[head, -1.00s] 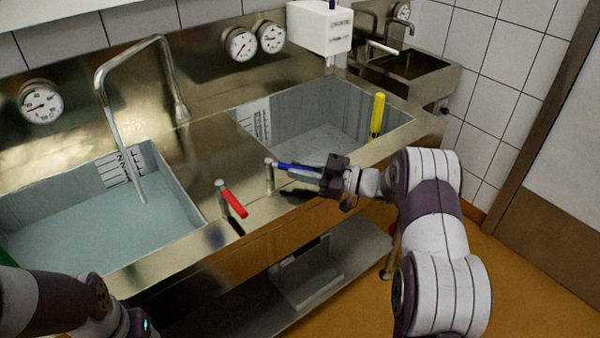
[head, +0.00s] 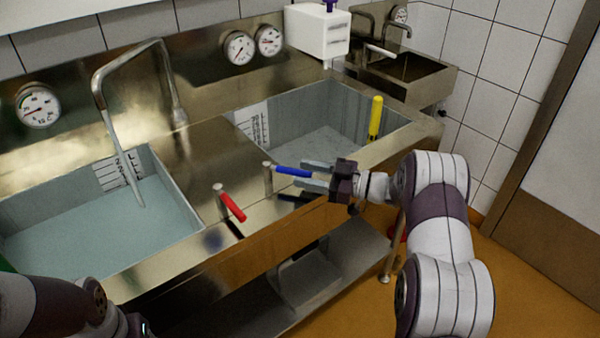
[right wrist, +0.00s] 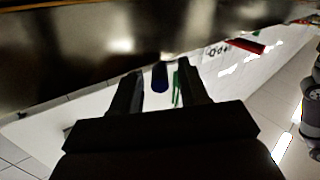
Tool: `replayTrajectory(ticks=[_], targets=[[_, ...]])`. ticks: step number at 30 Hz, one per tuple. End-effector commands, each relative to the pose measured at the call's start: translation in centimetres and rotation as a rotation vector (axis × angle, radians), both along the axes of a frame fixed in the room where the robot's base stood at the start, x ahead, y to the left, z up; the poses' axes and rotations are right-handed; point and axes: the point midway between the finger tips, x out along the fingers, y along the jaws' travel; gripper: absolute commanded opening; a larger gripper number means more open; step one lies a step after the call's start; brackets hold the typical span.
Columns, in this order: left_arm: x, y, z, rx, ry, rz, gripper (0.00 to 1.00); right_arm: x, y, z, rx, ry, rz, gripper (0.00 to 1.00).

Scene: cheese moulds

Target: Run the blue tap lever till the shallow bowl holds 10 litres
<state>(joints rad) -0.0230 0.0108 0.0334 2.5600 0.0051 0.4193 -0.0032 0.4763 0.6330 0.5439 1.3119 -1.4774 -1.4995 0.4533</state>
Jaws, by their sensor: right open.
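The blue tap lever (head: 293,171) sticks out to the right from its short steel post on the sink's front ledge. My right gripper (head: 307,174) is open at the lever's free end, with one finger on each side of it. In the right wrist view the blue lever (right wrist: 160,78) shows between the parted fingers (right wrist: 158,82). The right basin (head: 322,142) looks empty. I cannot tell which basin is the shallow bowl. My left gripper is out of view.
A red lever (head: 232,206) stands left of the blue one, close by. Gauges (head: 238,47) and a white dispenser (head: 318,31) are on the back wall. A lower shelf (head: 330,268) runs beneath the sink.

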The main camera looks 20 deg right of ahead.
Motion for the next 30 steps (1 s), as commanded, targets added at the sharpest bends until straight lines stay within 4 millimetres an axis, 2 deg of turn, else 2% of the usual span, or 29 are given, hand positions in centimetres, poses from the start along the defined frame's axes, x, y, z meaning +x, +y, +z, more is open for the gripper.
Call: replayTrajectory(ticks=[1, 6, 12, 30], targets=[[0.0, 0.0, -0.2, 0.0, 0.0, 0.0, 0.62, -0.7, -1.3, -0.1, 0.001, -0.001, -0.006, 0.44], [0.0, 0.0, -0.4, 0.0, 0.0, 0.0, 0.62, -3.4, -5.2, -0.1, 0.0, -0.001, -0.005, 0.44], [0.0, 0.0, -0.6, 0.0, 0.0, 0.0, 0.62, -5.3, -8.0, 0.0, 0.0, -0.001, -0.003, 0.44], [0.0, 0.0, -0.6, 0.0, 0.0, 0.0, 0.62, -5.7, -8.5, 0.0, 0.0, -0.001, 0.0, 0.44]])
